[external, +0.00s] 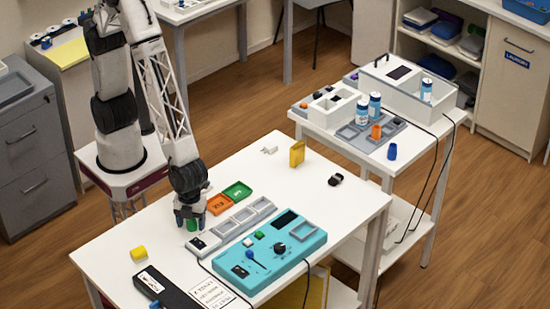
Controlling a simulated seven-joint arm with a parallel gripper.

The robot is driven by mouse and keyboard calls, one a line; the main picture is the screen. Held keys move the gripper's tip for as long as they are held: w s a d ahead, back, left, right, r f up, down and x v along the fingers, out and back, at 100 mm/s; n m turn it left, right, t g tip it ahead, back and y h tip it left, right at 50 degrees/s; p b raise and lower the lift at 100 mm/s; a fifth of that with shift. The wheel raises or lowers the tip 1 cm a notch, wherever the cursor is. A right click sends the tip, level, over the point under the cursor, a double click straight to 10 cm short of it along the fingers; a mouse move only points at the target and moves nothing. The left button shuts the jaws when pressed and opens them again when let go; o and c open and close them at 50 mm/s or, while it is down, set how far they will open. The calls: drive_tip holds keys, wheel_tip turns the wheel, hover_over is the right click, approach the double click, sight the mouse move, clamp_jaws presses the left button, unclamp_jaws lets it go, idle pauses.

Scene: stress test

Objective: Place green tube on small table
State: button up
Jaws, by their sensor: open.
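My gripper (190,222) points down over the left part of the front white table (345,211), left of the orange tray. It is open, with its dark fingers low near the tabletop. A small green thing, likely the green tube (191,226), shows between or just behind the fingers. The fingers hide much of it, and I cannot tell whether they touch it. A smaller white table (421,160) stands behind and to the right, with a grey compartment tray, bottles, an orange cylinder (376,131) and a blue cylinder (392,152) on it.
Near my gripper are an orange tray (220,204), a green tray (237,190), a grey compartment strip (231,228) and a teal device (271,246). A yellow block (297,153) stands at the back. Cables hang off the smaller table's right side.

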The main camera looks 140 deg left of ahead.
sight(191, 230)
idle(0.5)
drive_tip(key=c, duration=1)
drive_tip(key=shift+c, duration=0.2)
drive_tip(key=shift+r, duration=0.15)
drive_tip(key=shift+r, duration=1.4)
drive_tip(key=shift+s+r, duration=0.25)
drive_tip(key=s+a, duration=0.1)
drive_tip(key=s, duration=0.4)
drive_tip(key=s+a+r, duration=0.1)
drive_tip(key=s, duration=0.4)
drive_tip(key=s+a, duration=0.1)
drive_tip(key=s, duration=0.4)
drive_tip(key=shift+s+r, duration=0.1)
drive_tip(key=shift+r, duration=0.1)
